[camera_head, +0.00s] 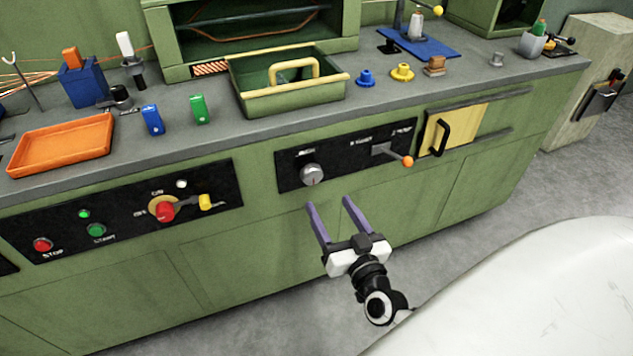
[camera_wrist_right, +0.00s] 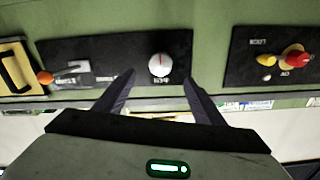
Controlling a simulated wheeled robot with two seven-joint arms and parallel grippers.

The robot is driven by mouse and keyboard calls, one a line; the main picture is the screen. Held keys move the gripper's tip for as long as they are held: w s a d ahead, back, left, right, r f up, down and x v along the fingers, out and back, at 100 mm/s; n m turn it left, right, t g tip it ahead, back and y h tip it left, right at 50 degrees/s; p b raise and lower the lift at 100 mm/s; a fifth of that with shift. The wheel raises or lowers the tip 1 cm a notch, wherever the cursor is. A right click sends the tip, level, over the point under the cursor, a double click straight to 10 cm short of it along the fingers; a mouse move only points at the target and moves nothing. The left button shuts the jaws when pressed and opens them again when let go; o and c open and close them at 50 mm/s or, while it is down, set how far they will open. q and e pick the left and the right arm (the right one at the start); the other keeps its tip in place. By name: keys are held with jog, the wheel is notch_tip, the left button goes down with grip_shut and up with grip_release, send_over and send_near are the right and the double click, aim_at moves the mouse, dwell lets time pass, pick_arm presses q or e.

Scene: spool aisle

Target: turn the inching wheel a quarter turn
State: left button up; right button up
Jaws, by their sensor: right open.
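The inching wheel, a round silver-grey knob (camera_head: 312,174), sits on a black panel on the green machine front, under a label that looks like "INCH". In the right wrist view the wheel (camera_wrist_right: 159,65) shows a red line on its face, running roughly up and down in the picture. My right gripper (camera_head: 328,203) is open and empty, its two purple-grey fingers pointing at the panel, just below the wheel in the head view. In the wrist view the wheel appears between the fingertips (camera_wrist_right: 160,74); no contact is visible. My left gripper is out of view.
An orange-tipped lever (camera_head: 407,161) is right of the wheel on the same panel. A yellow door with a black handle (camera_head: 440,137) is farther right. A panel with a red knob (camera_head: 162,211) and stop button is left. A green tray (camera_head: 290,102) stands on the worktop above.

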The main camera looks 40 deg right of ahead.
aim_at(314, 178)
jog(key=b+x, duration=0.1)
jog(key=x, duration=0.8)
jog(key=shift+w, duration=0.4)
jog(key=c, duration=1.1)
jog(key=shift+o, duration=0.2)
jog(key=shift+m, duration=0.4)
